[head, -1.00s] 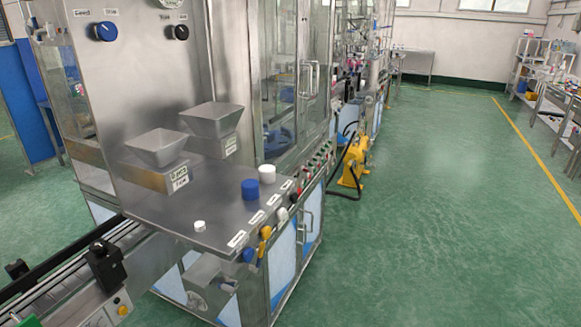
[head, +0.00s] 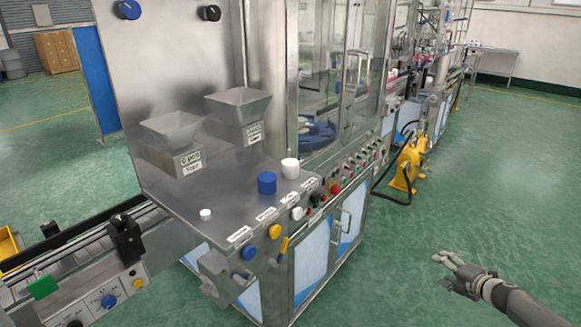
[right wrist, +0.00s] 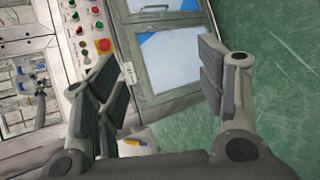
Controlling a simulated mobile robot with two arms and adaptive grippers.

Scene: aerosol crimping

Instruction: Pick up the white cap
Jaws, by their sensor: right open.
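A white cap (head: 290,168) stands on the metal worktop (head: 170,196) of the machine, beside and behind a blue cap (head: 267,183). A smaller, low white cap (head: 205,214) sits nearer the worktop's left front edge. My right gripper (head: 443,271) is over the green floor at the right, well apart from the worktop. In the right wrist view its fingers (right wrist: 160,62) are spread with nothing between them, facing the machine's front panels. No cap shows in that wrist view. My left gripper is not in view.
Two metal hoppers (head: 172,128) (head: 238,103) rise behind the caps. Buttons and knobs (head: 275,231) line the worktop's front edge. A conveyor (head: 80,246) runs at the lower left. A yellow machine (head: 408,163) stands on the floor. Open floor lies to the right.

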